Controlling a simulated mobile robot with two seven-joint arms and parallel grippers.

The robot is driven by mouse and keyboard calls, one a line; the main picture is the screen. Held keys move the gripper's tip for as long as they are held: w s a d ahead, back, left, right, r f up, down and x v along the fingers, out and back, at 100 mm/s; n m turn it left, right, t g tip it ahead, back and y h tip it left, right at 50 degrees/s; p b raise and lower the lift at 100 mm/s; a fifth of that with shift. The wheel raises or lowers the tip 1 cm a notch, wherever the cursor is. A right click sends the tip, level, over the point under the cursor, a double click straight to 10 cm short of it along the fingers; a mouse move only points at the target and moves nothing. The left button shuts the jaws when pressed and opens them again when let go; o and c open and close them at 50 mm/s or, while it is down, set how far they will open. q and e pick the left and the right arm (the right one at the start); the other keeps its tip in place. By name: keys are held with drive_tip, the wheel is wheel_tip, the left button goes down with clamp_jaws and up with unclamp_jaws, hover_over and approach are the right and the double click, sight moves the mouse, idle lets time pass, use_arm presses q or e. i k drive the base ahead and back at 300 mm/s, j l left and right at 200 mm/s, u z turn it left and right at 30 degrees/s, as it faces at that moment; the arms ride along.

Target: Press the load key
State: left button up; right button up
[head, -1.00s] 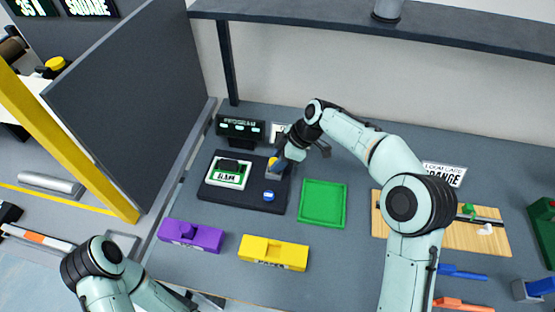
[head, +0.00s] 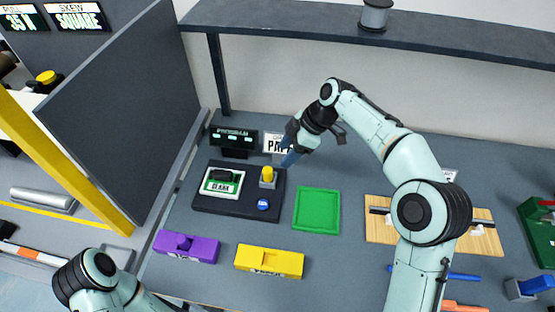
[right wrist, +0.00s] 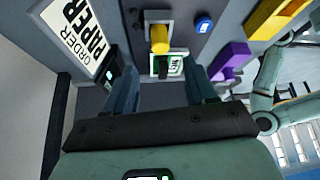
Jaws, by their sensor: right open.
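A black panel (head: 215,206) on the bench carries a yellow-topped key on a grey block (head: 267,175), a round blue button (head: 263,204) with a white mark, and a green-and-white label plate (head: 221,184). I cannot read which one is marked load. My right gripper (head: 289,157) is open and empty, above and behind the yellow key and apart from it. In the right wrist view, the yellow key (right wrist: 160,40) and blue button (right wrist: 203,25) lie beyond the open fingers (right wrist: 163,92). My left arm shows at the lower left, but its gripper is out of view.
A small black display (head: 234,137) and a paper order sign (head: 273,143) stand behind the panel. A green tray (head: 317,210) is to its right; purple (head: 187,247) and yellow (head: 269,262) blocks are in front. A dark partition (head: 115,110) rises at left.

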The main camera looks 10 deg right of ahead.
sight(262, 205)
drive_tip(key=k, duration=1.5)
